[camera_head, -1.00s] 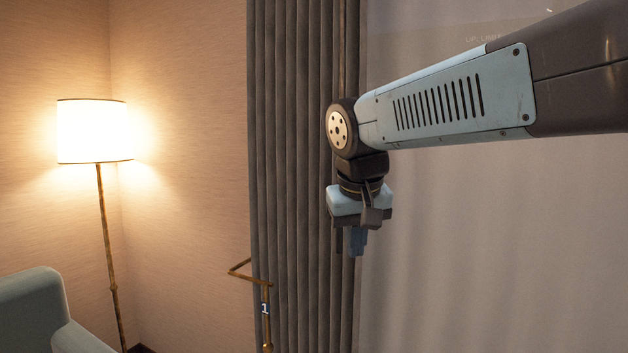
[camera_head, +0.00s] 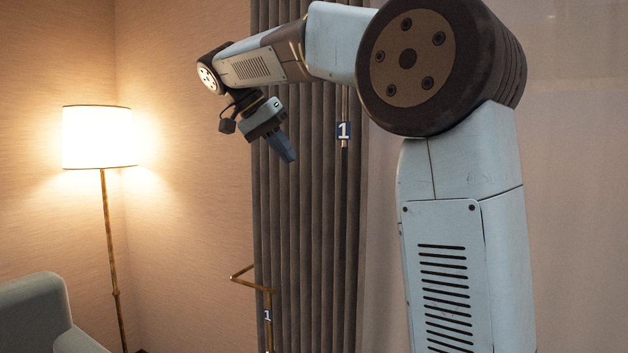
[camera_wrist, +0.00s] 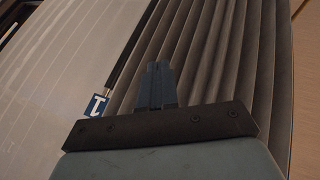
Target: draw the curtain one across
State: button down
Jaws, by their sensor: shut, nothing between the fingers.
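The grey-brown curtain (camera_head: 302,225) hangs in tight vertical folds, bunched beside the wallpapered wall. It also fills the middle and right of the wrist view (camera_wrist: 205,60). A thin dark wand with a blue tag marked 1 (camera_head: 343,131) hangs at the curtain's right edge; the tag shows left of my fingers in the wrist view (camera_wrist: 96,105). My gripper (camera_head: 290,157) is shut and empty, pointing down and right in front of the curtain's upper left part. It is apart from the wand. I cannot tell whether it touches the folds.
A pale sheer panel (camera_head: 575,200) lies right of the curtain. A brass stand (camera_head: 268,300) with another 1 tag stands at the curtain's lower left. A lit floor lamp (camera_head: 98,137) and a green armchair (camera_head: 38,310) are at the left. My arm covers much of the upper right.

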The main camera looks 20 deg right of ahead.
jog(key=s+d+f, duration=0.1)
jog(key=d+f, duration=0.6)
jog(key=d, duration=0.2)
jog(key=shift+s+d+f, duration=0.15)
jog(key=shift+s+f, duration=0.25)
